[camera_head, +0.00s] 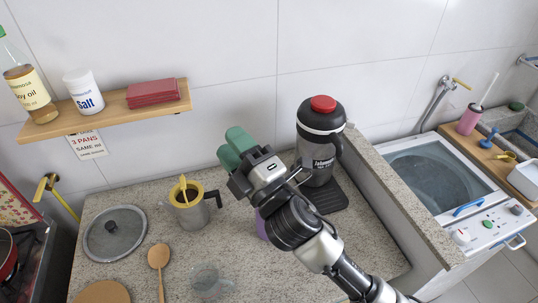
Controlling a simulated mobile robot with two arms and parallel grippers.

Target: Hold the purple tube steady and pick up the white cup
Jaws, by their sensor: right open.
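I cannot make out a white cup for certain. A white container (525,178) is cut off at the right edge, on the wooden board. My left gripper is not in view.
A black jug with a red lid (322,140) stands on a dark mat behind my wrist. A mug with a yellow rim (188,207), a pan lid (114,233), a wooden spoon (159,258) and a clear glass (210,282) occupy the counter. A shelf (120,102) overhangs the left.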

